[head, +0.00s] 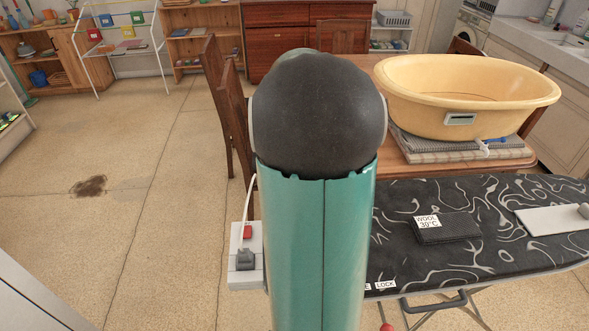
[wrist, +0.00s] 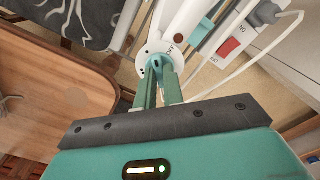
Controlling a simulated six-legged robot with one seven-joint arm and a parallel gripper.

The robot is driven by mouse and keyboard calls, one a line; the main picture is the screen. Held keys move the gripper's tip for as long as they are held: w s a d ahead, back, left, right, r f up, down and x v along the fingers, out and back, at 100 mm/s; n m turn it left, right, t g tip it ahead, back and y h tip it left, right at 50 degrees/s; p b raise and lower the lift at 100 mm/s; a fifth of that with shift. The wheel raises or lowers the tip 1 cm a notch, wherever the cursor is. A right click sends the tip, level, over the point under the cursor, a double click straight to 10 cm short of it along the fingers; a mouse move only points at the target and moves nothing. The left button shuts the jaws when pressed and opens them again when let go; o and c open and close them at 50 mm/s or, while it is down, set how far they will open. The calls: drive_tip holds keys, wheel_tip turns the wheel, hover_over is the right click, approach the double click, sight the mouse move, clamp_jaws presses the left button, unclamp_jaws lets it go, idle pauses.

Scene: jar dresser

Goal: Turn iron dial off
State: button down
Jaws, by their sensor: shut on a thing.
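The iron (wrist: 182,18), white with teal parts, shows at the top middle of the wrist view. Its round white dial plate (wrist: 146,50) faces the camera, with small dark lettering and a teal dial (wrist: 157,63) at its centre. My gripper (wrist: 160,78) reaches up to the dial with its two teal fingers, shut on it. The fingers cover part of the dial, so its exact setting is hard to read. In the head view neither the iron nor my gripper shows; my own arm fills the middle.
The ironing board (head: 485,238) has a black marbled cover and holds a dark cloth labelled wool (head: 447,229). A yellow basin (head: 470,95) stands on folded towels on the wooden table (head: 400,148). A socket box (head: 247,272) has a plug and a red switch. White cable (wrist: 255,62) runs near the iron.

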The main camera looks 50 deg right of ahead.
drive_tip(key=m, duration=0.4)
drive_tip(key=shift+m, duration=0.3)
drive_tip(key=m, duration=0.4)
idle(0.4)
drive_tip(key=c, duration=1.5)
unclamp_jaws()
drive_tip(key=shift+r, duration=0.15)
wheel_tip(320, 180, up, 14)
drive_tip(key=shift+f, duration=0.2)
